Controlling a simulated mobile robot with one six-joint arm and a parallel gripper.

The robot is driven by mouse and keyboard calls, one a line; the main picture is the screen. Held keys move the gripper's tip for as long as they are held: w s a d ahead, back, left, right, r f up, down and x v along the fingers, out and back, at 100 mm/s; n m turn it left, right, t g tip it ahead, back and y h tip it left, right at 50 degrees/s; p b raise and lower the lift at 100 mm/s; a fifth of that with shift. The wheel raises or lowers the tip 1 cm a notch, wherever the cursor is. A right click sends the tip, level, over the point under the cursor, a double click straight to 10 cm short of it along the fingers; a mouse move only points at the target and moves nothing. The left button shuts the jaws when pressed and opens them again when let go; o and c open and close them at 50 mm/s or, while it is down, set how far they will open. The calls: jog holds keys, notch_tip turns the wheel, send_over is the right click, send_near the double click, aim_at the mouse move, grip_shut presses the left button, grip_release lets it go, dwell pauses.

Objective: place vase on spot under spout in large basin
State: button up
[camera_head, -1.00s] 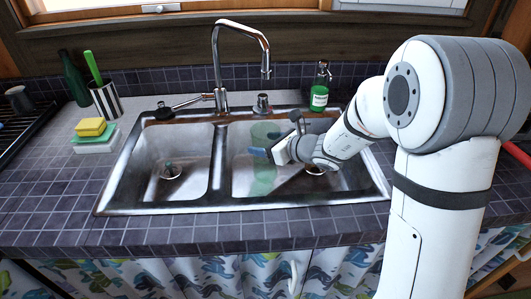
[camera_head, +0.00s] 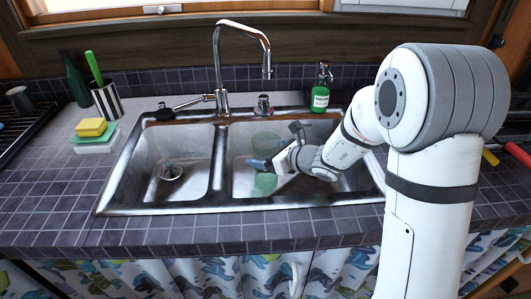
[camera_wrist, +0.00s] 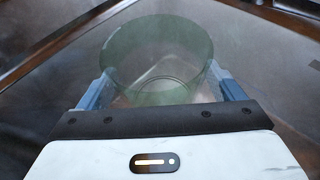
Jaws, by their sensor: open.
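The vase (camera_head: 265,184) is a translucent green glass cylinder, seen upright in the large right-hand basin (camera_head: 330,193), below the spout (camera_head: 267,71) of the tap. It appears to rest on the basin floor. In the wrist view the vase (camera_wrist: 157,50) shows its open round rim and base. My gripper (camera_head: 260,164) is low in the basin, reaching in from the right. Its blue fingers are open on either side of the vase in the wrist view (camera_wrist: 163,90); whether they touch the glass is unclear.
The smaller left basin (camera_head: 190,150) is empty apart from its drain. A green soap bottle (camera_head: 320,92) stands behind the large basin. The front counter is clear.

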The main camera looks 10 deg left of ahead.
jog(key=shift+r, duration=0.1)
jog(key=shift+d+r+p, duration=0.1)
jog(key=shift+r+p, duration=0.1)
jog(key=shift+p, duration=0.1)
jog(key=v, duration=1.1)
jog(key=shift+s+d, duration=0.3)
jog(key=shift+r, duration=0.1)
